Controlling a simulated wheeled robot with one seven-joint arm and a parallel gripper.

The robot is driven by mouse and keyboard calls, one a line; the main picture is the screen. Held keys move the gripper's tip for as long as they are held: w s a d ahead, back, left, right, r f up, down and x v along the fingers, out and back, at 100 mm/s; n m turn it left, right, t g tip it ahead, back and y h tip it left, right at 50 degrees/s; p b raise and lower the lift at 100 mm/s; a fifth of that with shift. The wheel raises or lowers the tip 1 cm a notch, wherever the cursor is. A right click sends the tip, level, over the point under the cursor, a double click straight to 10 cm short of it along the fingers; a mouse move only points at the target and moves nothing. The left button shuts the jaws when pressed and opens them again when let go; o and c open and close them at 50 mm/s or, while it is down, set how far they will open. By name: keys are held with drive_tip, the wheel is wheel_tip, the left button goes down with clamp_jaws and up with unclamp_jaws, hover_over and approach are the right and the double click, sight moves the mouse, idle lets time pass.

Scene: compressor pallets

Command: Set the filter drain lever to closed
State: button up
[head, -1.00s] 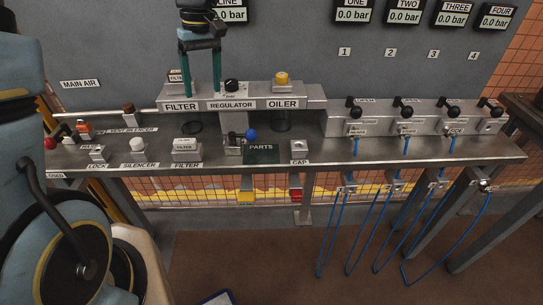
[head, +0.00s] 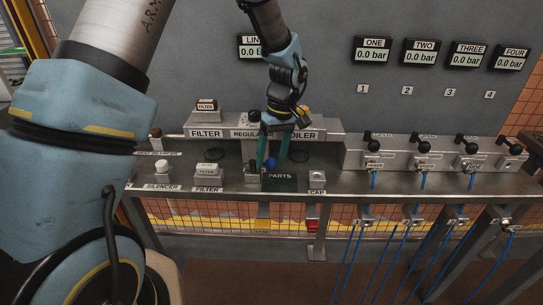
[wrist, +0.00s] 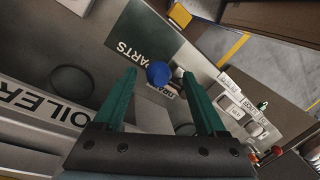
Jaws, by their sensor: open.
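The drain lever, with a round blue knob (head: 271,163), stands on the bench beside the dark green PARTS mat (head: 282,184). In the wrist view the blue knob (wrist: 158,73) shows between the fingertips, with a partly covered label, apparently DRAIN, beside it. My gripper (head: 272,160) is open, its two green fingers pointing down around the knob. In the wrist view my gripper (wrist: 160,76) has one finger on each side; contact cannot be told. The lever's shaft is mostly hidden.
The FILTER, REGULATOR and OILER ledge (head: 206,133) stands just behind. A CAP block (head: 317,179) is to the right and a FILTER block (head: 207,171) to the left. Several black-knobbed valves (head: 421,146) with blue hoses line the right side.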

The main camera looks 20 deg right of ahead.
drive_tip(key=shift+f, duration=0.4)
clamp_jaws()
idle(0.4)
